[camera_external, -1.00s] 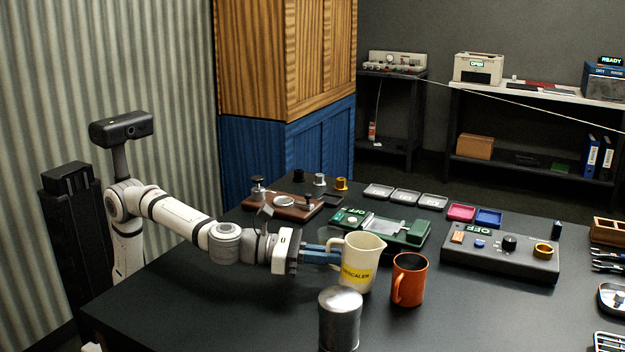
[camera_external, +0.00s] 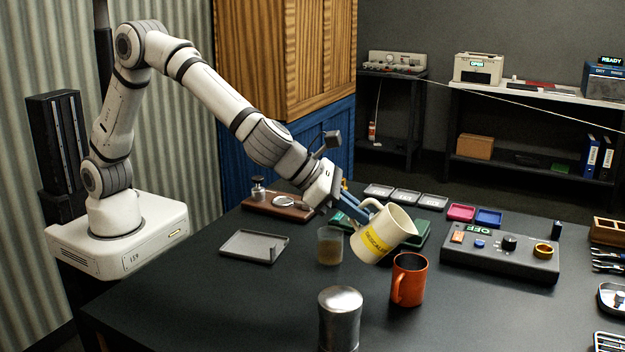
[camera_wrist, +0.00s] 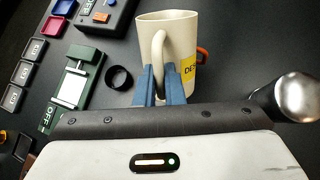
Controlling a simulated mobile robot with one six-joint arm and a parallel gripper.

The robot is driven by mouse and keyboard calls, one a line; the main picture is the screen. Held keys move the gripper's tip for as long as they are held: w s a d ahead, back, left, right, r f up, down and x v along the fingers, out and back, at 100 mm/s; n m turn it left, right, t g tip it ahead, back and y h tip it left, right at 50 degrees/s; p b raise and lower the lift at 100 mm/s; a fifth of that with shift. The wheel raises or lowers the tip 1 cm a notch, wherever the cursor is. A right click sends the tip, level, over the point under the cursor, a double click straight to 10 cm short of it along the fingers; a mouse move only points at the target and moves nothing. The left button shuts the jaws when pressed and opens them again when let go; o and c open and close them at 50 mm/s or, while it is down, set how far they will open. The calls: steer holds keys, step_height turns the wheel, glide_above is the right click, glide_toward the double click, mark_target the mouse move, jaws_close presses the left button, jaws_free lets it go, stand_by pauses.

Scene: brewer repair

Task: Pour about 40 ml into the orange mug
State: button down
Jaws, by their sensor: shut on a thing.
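A cream jug (camera_external: 378,234) with a yellow DESCALER label hangs in the air above the table, tilted with its mouth to the right. My gripper (camera_external: 358,214) is shut on its handle, on the left side. In the wrist view my blue fingers (camera_wrist: 165,86) pinch the handle of the jug (camera_wrist: 180,45). The orange mug (camera_external: 408,281) stands upright on the table, just below and right of the jug's mouth, its handle toward the front left. Only a bit of the mug (camera_wrist: 203,53) shows behind the jug in the wrist view. I see no stream, and the liquid inside both is hidden.
A metal canister (camera_external: 340,318) stands at the front. A clear cup with brownish liquid (camera_external: 330,247) and a grey tray (camera_external: 252,247) stand left. A green device (camera_external: 416,235) is behind the jug, a grey control box (camera_external: 500,262) right.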

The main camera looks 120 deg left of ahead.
mark_target(371, 199)
steer(key=r+p, duration=0.1)
steer(key=p, duration=0.3)
steer(key=w+r+g+p, duration=0.1)
steer(key=p, duration=0.3)
steer(key=shift+a+r, duration=0.15)
steer(key=shift+r, duration=0.15)
steer(key=g+p, duration=0.1)
steer(key=p, duration=0.2)
steer(key=shift+w+f, duration=0.1)
steer(key=shift+f, duration=0.3)
steer(key=f+b, duration=0.1)
steer(key=b, duration=0.1)
steer(key=shift+w+a+f+h+b, duration=0.1)
steer(key=shift+w+f+h+b, duration=0.1)
steer(key=shift+f+h+b, duration=0.15)
steer(key=shift+w+a+r+g+h, duration=0.1)
steer(key=shift+w+r+g+h, duration=0.25)
steer(key=shift+r+g, duration=0.6)
steer(key=shift+w+f+g, duration=0.1)
steer(key=shift+g, duration=0.15)
steer(key=shift+w+f+g, duration=0.1)
steer(key=shift+w+g, duration=0.3)
steer(key=shift+w+m+g, duration=0.1)
steer(key=shift+m+g, duration=0.2)
steer(key=shift+s, duration=0.25)
